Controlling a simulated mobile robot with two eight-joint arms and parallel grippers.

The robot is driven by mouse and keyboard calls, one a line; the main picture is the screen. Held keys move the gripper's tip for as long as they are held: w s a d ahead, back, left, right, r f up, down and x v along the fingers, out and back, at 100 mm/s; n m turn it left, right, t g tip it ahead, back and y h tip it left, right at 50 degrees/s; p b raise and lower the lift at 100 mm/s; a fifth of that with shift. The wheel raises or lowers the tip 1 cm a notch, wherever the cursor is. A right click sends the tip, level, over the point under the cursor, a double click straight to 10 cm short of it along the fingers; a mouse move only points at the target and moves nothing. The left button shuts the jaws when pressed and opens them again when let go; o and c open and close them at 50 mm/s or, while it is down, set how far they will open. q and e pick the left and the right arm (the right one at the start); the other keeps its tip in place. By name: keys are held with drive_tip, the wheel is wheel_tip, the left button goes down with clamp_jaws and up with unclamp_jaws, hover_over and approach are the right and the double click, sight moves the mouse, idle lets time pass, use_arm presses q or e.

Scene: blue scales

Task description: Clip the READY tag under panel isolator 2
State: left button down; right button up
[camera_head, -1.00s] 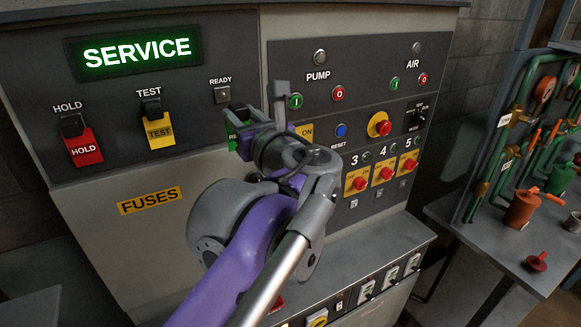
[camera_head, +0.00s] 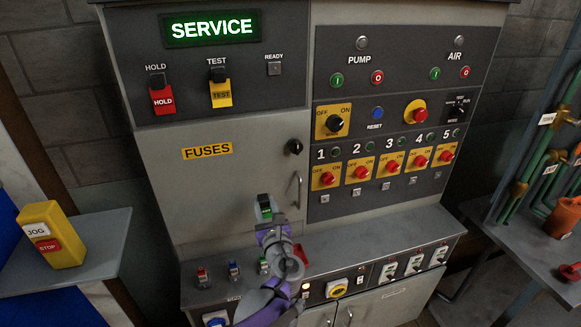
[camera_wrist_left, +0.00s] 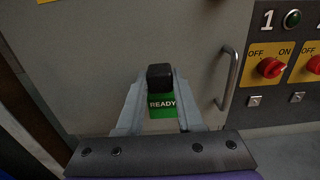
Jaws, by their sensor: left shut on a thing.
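The green READY tag with its black clip (camera_head: 264,207) is between the fingers of my left gripper (camera_head: 266,222), low in front of the fuse door. In the left wrist view, the gripper (camera_wrist_left: 160,100) is shut on the tag (camera_wrist_left: 162,106), lettering facing the camera. Panel isolator 2 (camera_head: 361,172) is a red knob on a yellow plate, right of and above the gripper. A small square holder (camera_head: 356,192) sits under it, with no tag on it. In the wrist view, isolator 2 (camera_wrist_left: 315,66) is partly cut off at the right edge. My right gripper is out of view.
The fuse door's handle (camera_head: 296,190) stands out just right of the tag. A ledge (camera_head: 340,262) with small coloured clips runs below the gripper. HOLD (camera_head: 163,98) and TEST (camera_head: 221,92) tags hang above; the READY holder (camera_head: 274,67) is bare.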

use_arm(q)
drive_tip(key=s+a+f, duration=0.6)
drive_tip(key=a+f, duration=0.2)
drive_tip(key=f, duration=0.2)
drive_tip(key=shift+s+a+f, duration=0.25)
drive_tip(key=shift+s+a, duration=0.15)
